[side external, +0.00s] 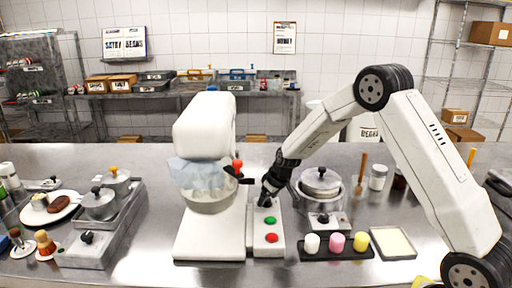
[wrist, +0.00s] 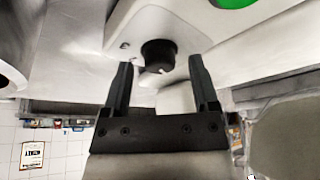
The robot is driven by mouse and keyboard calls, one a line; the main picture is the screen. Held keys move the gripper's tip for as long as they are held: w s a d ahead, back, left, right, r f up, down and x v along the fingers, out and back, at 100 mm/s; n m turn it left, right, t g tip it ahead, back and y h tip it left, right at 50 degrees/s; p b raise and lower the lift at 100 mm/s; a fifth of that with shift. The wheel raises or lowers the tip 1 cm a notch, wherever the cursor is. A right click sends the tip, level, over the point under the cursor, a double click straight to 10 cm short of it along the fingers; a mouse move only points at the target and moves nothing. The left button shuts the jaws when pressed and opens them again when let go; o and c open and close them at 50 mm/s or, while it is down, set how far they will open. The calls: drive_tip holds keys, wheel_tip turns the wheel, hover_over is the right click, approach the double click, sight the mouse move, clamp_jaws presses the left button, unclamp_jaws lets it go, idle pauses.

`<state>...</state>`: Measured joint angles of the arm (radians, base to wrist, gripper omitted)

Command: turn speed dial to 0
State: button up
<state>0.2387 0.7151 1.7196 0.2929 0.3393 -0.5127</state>
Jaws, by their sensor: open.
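The speed dial (wrist: 158,55) is a black round knob on a light control panel (wrist: 128,22). A small pale mark shows on its lower edge in the wrist view, and its setting cannot be read. My gripper (wrist: 160,63) is open, with one dark finger on each side of the dial and gaps between fingers and knob. In the side view my gripper (side external: 267,190) points down at the far end of the control box (side external: 264,249) and mostly hides the dial. That box, with a green button (side external: 270,220) and a red button (side external: 271,238), stands beside the white mixer (side external: 205,128).
The mixer's bowl (side external: 210,201) and a red-knobbed lever (side external: 238,165) are close left of my gripper. A lidded pot (side external: 320,181) stands close right. A black tray (side external: 336,248) with several coloured jars is at the front right. Bare counter lies in front of the box.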

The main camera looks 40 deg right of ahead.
drive_tip(key=v, duration=0.7)
drive_tip(key=shift+s+r, duration=0.2)
drive_tip(key=shift+r, duration=0.1)
idle(0.4)
drive_tip(key=s+a+g, duration=0.1)
drive_tip(key=s+a, duration=0.4)
drive_tip(key=s, duration=0.5)
drive_tip(key=s+a+f, duration=0.1)
drive_tip(key=s+a, duration=0.5)
drive_tip(key=s, duration=0.5)
drive_tip(key=shift+s+g, duration=0.35)
drive_tip(key=shift+g, duration=0.05)
drive_tip(key=shift+f, duration=0.1)
